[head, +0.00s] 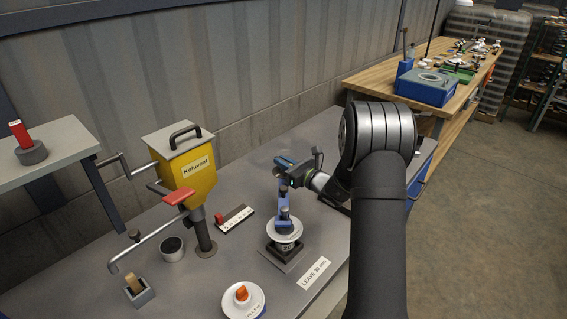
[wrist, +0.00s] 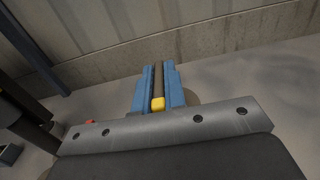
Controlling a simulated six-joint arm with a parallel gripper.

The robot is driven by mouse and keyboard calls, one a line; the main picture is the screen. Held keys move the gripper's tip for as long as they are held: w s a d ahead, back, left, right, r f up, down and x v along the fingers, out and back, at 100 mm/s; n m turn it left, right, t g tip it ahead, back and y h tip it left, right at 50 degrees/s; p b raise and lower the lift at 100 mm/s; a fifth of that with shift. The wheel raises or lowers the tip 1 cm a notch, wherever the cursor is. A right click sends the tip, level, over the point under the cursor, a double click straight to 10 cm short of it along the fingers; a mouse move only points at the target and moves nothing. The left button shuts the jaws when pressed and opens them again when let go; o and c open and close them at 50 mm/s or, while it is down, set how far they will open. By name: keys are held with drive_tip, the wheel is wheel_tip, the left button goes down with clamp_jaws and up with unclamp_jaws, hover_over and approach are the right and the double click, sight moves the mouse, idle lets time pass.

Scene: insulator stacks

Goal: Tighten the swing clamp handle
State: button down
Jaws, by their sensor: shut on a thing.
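My gripper (head: 283,163) is above the insulator stack in the head view, at the upper part of a blue upright piece that looks like the swing clamp (head: 284,198). In the wrist view my two blue fingers (wrist: 158,88) are close together, with a narrow dark bar between them that ends in a yellow block (wrist: 158,104). This appears to be the clamp handle, held between the fingers. Below the clamp, a white insulator disc (head: 272,229) sits on a dark square base (head: 278,256). The handle's full shape is hidden in the head view by my fingers.
A yellow box-like machine (head: 190,172) with a red-handled lever (head: 175,193) stands to the left. A white disc with an orange knob (head: 241,295) is at the front. A label plate (head: 314,272) lies right of the stack. A grey wall runs behind.

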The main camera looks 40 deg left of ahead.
drive_tip(key=shift+m+t, duration=0.3)
drive_tip(key=shift+t, duration=0.1)
drive_tip(key=shift+m+t, duration=0.5)
drive_tip(key=shift+t, duration=0.3)
drive_tip(key=c, duration=1.5)
unclamp_jaws()
drive_tip(key=s+d, duration=0.1)
drive_tip(key=d, duration=1)
drive_tip(key=s+d, duration=0.1)
drive_tip(key=d, duration=0.5)
drive_tip(key=shift+s+d, duration=0.1)
drive_tip(key=shift+s, duration=0.25)
